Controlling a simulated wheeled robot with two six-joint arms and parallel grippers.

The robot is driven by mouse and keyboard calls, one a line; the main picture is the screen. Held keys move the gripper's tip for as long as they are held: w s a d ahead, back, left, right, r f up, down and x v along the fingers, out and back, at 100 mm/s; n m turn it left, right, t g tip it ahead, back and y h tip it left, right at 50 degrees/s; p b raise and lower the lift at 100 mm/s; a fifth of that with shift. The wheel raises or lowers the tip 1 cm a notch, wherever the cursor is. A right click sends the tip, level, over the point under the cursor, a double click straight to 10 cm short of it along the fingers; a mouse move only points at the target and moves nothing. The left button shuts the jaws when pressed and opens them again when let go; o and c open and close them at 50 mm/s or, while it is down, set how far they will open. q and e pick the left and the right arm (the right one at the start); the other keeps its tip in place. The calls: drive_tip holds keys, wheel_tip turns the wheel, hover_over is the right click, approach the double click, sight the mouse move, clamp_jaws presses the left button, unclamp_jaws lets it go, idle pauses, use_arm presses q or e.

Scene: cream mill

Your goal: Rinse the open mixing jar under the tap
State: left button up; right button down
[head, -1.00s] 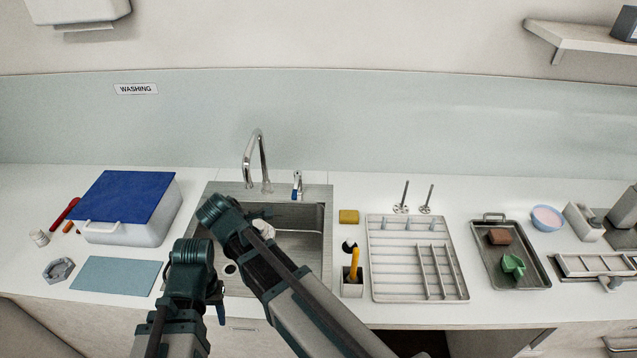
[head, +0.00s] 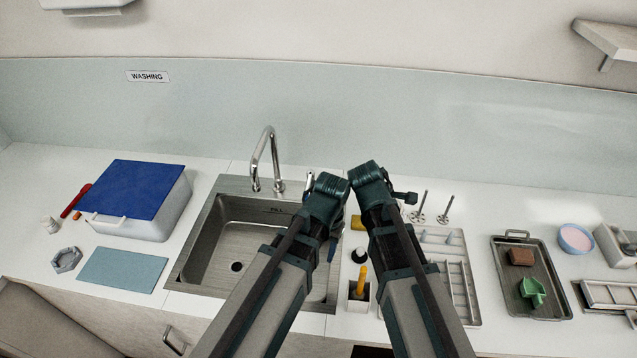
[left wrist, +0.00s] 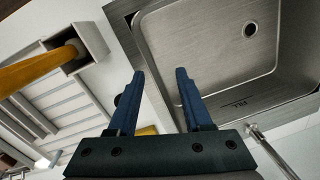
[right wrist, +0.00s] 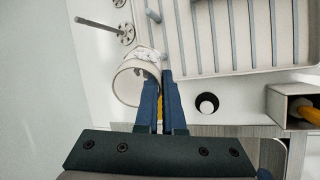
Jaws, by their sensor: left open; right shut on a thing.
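The open mixing jar (right wrist: 128,84), a pale, round, open-mouthed vessel, shows in the right wrist view. My right gripper (right wrist: 160,98) is shut on its rim, with whitish stuff at the far side of the mouth. In the head view the jar is hidden behind my right arm. My left gripper (left wrist: 160,88) is open and empty near the sink's right edge; a blue finger (head: 333,250) shows in the head view. The tap (head: 263,158) arches over the back of the steel sink (head: 215,240), with no stream visible. The sink looks empty.
Right of the sink stand a yellow sponge (head: 355,222), a holder with a yellow handle (head: 360,285) and the drying rack (head: 462,290), close to my arms. A blue-lidded bin (head: 160,215) stands left. The sink's left and middle are clear.

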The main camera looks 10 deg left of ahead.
use_arm(q)
drive_tip(key=w+a+r+n+p, duration=0.25)
drive_tip(key=w+r+p, duration=0.45)
drive_tip(key=w, duration=0.7)
use_arm(e)
wheel_tip(320, 180, up, 8)
drive_tip(key=shift+f+b, duration=0.1)
drive_tip(key=shift+b, duration=0.4)
use_arm(q)
wheel_tip(320, 180, up, 4)
drive_tip(key=h+p, duration=0.1)
drive_tip(key=p, duration=0.2)
hover_over(306, 194)
drive_tip(key=shift+n, duration=0.35)
use_arm(e)
wheel_tip(306, 194, up, 3)
drive_tip(key=shift+r, duration=0.15)
use_arm(q)
drive_tip(key=shift+f, duration=0.1)
wheel_tip(306, 194, down, 12)
drive_tip(key=b, duration=1.1)
drive_tip(key=shift+b, duration=0.4)
use_arm(e)
wheel_tip(306, 194, down, 12)
drive_tip(key=shift+f, duration=0.1)
use_arm(q)
clamp_jaws()
